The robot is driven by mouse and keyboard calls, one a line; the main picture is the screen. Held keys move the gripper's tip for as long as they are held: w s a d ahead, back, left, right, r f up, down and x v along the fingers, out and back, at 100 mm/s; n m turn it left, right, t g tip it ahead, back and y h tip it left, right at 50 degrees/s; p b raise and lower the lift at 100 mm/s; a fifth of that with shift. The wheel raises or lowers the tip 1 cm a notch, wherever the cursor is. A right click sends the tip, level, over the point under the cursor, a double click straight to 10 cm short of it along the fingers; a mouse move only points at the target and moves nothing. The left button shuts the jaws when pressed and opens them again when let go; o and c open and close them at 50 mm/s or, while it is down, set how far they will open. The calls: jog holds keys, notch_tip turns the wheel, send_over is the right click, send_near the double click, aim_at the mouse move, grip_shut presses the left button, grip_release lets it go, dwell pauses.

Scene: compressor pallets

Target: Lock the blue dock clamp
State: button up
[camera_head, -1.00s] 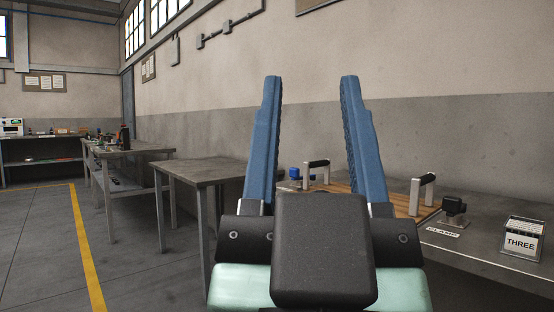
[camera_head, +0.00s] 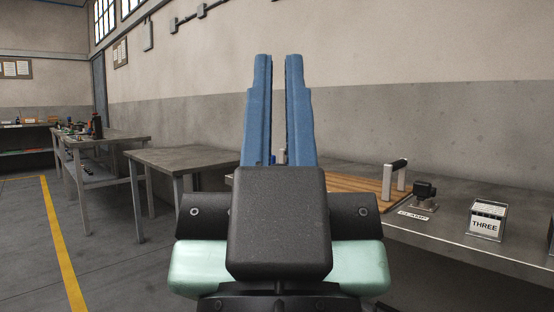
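My gripper (camera_head: 279,58) is in the middle of the view, with its two long blue fingers upright. The fingers stand close together with a narrow empty gap between them. The blue dock clamp is almost wholly hidden behind the fingers; at most a small dark blue bit shows low in the gap. A black clamp (camera_head: 424,192) stands on the grey bench (camera_head: 455,232) at the right, behind a white label reading CLAMP (camera_head: 413,216). My gripper is in front of the bench in the view, and I see no contact with any clamp.
A wooden pallet (camera_head: 352,181) with a black-topped handle (camera_head: 395,178) lies on the bench. A block marked THREE (camera_head: 487,221) stands near the bench's right front. A bare table (camera_head: 190,158) stands to the left. The floor at the left is clear beside a yellow line (camera_head: 60,240).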

notch_tip(320, 180, up, 47)
jog(key=p, duration=4.6)
jog(key=shift+r, duration=0.15)
grip_shut()
